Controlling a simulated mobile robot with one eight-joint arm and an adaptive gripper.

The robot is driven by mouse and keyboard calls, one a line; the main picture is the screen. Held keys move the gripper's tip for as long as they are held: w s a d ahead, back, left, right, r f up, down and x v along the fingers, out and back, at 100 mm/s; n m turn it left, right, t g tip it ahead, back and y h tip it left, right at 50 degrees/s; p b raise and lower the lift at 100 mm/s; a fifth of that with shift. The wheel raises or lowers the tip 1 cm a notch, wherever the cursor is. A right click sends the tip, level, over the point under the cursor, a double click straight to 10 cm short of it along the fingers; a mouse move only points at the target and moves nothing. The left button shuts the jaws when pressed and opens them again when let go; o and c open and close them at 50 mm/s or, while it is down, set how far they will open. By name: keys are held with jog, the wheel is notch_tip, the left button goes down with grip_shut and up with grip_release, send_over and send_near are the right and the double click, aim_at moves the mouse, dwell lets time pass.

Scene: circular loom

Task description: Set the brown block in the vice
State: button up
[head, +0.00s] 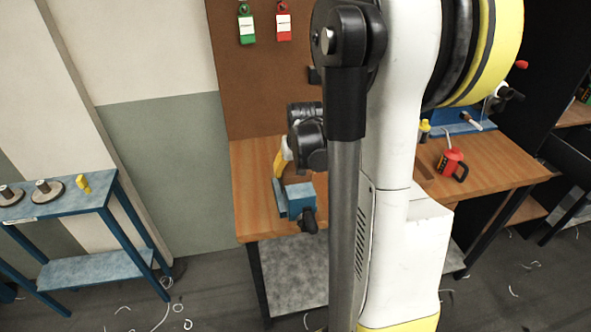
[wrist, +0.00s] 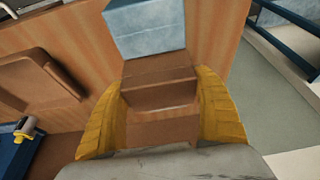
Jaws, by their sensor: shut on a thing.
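The brown block (wrist: 158,78) is between the two yellow fingers of my gripper (wrist: 162,112) in the wrist view. The gripper is shut on it. The blue vice (wrist: 145,28) shows just beyond the block, and the block's far end meets its edge in the picture. I cannot tell whether they touch or whether the block is between the jaws. In the head view, the vice (head: 296,198) stands at the left front of the wooden bench. My gripper (head: 281,163) is just above and behind it, largely hidden by my arm. I cannot make out the block there.
A blue side table (head: 60,208) with spools (head: 45,190) stands at the left. A brown board (head: 262,95) rises behind the bench.

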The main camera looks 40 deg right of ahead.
jog(key=shift+f+b, duration=0.35)
jog(key=shift+f, duration=0.2)
jog(key=o, duration=1.5)
jog(key=shift+r, duration=0.1)
jog(key=shift+c, duration=0.2)
jog(key=v, duration=1.2)
jog(key=shift+a, duration=0.1)
